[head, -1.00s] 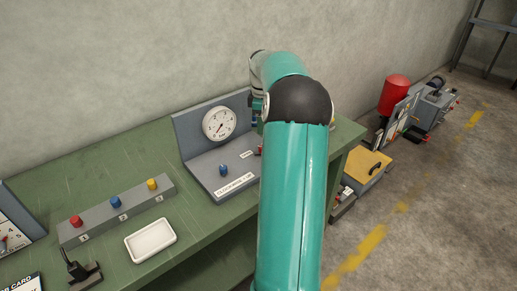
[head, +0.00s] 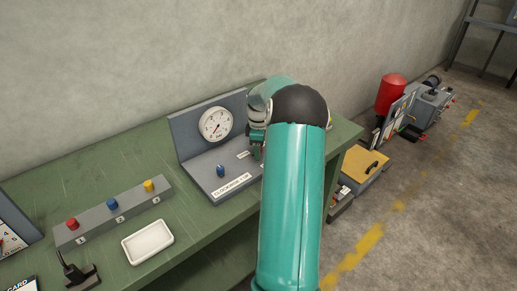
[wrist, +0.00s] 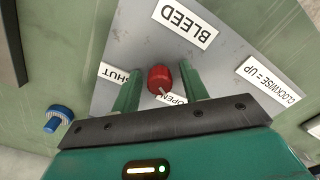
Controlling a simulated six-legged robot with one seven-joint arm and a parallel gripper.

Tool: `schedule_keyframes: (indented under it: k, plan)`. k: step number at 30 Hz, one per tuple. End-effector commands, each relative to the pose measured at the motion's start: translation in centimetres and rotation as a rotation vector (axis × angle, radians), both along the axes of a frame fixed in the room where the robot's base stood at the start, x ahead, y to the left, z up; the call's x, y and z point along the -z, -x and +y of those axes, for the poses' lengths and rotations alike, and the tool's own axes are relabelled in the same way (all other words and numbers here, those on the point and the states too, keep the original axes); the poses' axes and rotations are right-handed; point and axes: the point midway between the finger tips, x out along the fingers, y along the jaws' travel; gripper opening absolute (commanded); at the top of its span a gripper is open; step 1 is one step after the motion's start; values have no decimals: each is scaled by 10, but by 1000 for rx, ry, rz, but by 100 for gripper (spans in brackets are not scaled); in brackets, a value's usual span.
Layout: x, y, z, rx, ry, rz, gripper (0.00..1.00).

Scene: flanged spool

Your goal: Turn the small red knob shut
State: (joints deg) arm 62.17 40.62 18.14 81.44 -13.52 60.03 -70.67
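The small red knob (wrist: 159,77) shows in the wrist view on a grey plate (wrist: 133,42), among labels reading BLEED, SHUT and OPEN. A light pointer on the knob is directed toward the OPEN label. My gripper (wrist: 158,82) is open, with one green finger on each side of the knob and visible gaps between. In the head view my arm hides the red knob, and my gripper (head: 257,140) shows only in part beside the grey gauge stand.
A blue knob (head: 220,171) and a round dial gauge (head: 215,124) are on the gauge stand. A white tray (head: 147,242) and a grey box (head: 113,215) with red, blue and yellow buttons stand to the left on the green bench (head: 95,180).

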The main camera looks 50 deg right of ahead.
Motion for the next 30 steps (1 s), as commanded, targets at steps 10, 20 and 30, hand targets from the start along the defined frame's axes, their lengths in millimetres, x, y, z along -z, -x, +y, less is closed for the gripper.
schedule_keyframes:
  k: [10, 20, 30]
  plan:
    - [0, 0, 0, 1, 0, 0, 0]
    - [0, 0, 0, 76, 1, 0, 0]
    - [0, -1, 0, 325, 1, 0, 0]
